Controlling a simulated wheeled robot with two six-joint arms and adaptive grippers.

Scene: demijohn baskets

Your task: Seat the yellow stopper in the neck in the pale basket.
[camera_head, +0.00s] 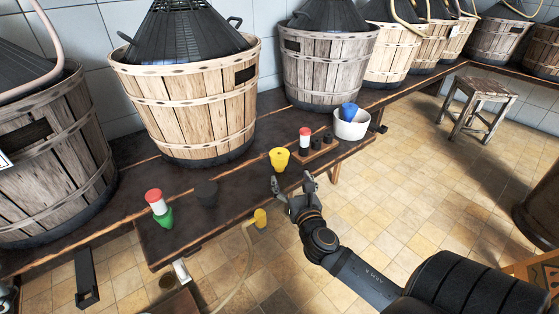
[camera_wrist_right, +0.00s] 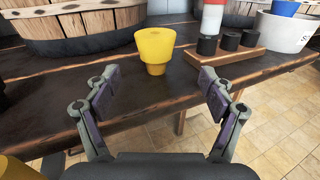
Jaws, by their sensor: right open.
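The yellow stopper (camera_head: 279,159) stands upright, wide end up, near the front edge of the dark bench. It also shows in the right wrist view (camera_wrist_right: 155,49). My right gripper (camera_head: 292,182) is open and empty, just in front of the stopper and apart from it. In the right wrist view its two fingers (camera_wrist_right: 160,88) are spread below and either side of the stopper. The pale basket (camera_head: 185,98) stands behind and left of the stopper, with a black cone-shaped cover on top. Its neck is out of the picture. My left gripper is not in view.
A greyish basket (camera_head: 325,72) stands behind.

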